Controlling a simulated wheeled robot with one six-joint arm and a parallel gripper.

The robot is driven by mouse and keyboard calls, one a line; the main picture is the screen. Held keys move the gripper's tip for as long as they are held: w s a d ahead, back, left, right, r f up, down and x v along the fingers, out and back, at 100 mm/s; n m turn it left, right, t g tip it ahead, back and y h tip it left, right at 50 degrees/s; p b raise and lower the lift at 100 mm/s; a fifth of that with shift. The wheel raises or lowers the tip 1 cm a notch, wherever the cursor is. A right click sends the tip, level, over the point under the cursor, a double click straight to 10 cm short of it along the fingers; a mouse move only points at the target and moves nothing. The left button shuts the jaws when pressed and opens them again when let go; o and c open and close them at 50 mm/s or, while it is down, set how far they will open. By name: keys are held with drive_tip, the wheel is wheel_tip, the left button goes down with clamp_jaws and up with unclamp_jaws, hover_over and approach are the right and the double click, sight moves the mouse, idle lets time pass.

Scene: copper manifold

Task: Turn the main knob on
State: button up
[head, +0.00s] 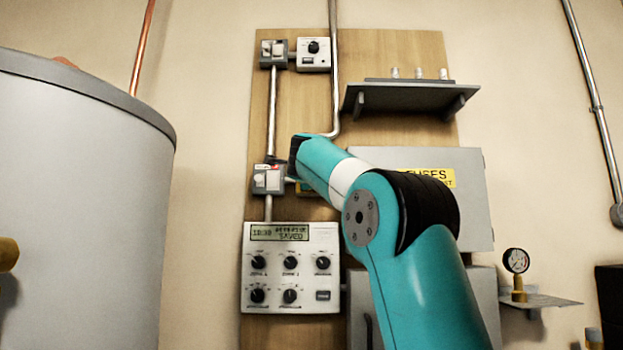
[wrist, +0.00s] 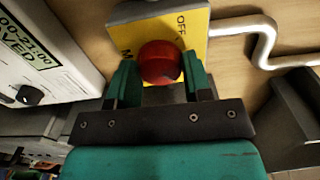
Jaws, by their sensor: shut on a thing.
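The main knob (wrist: 160,60) is a round red knob on a yellow plate (wrist: 197,42) in the wrist view. The plate reads "OFF" at its upper right, and part of a letter "M" shows at its lower left. My gripper (wrist: 159,73) is shut on the knob, with one teal finger at each side of it. Which way the knob points cannot be told.
A switch box (head: 268,180) is just left. A bent metal pipe (wrist: 265,45) runs from the plate. A grey fuse box (head: 470,210) stands at right, a shelf (head: 410,97) above.

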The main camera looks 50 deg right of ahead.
drive_tip(key=o, duration=0.9)
drive_tip(key=shift+s+d, duration=0.1)
drive_tip(key=b+v, duration=0.4)
drive_tip(key=v, duration=1.3)
drive_tip(key=shift+s, duration=0.2)
